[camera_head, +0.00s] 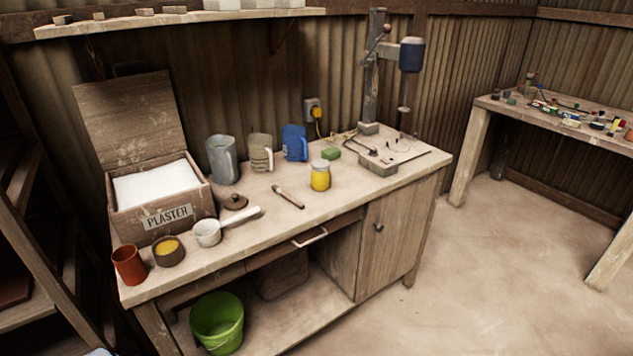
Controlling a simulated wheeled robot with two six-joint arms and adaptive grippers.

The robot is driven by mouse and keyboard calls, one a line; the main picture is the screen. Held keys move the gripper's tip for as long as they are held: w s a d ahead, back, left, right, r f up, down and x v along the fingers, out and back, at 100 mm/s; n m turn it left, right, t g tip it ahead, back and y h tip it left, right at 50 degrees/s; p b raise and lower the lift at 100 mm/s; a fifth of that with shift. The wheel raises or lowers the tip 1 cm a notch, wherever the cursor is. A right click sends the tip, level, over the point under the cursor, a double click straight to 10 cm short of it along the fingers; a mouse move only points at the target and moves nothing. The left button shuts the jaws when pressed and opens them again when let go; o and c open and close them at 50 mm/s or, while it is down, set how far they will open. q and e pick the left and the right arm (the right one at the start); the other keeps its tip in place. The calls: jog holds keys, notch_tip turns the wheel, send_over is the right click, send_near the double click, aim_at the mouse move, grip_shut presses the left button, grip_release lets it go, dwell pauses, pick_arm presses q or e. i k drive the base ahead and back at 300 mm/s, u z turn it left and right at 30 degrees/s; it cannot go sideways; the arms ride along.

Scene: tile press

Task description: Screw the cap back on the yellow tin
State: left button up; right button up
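A small yellow tin (320,179) stands upright on the workbench, right of the middle. Its top is pale, and at this size I cannot tell whether that is a cap or an open mouth. A brown round lid with a knob (236,202) lies on the bench to the left of the tin, apart from it. No separate cap that clearly matches the tin shows. Neither of my grippers is in view.
A brush (288,197) lies left of the tin; a green block (331,153) and the drill press (379,160) are behind and right. Jugs (221,160), a plaster box (155,205), a white scoop (208,233), a yellow-filled pot (168,254) and a red-brown cup (129,266) stand left.

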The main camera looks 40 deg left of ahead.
aim_at(319, 180)
jog(key=u, duration=1.1)
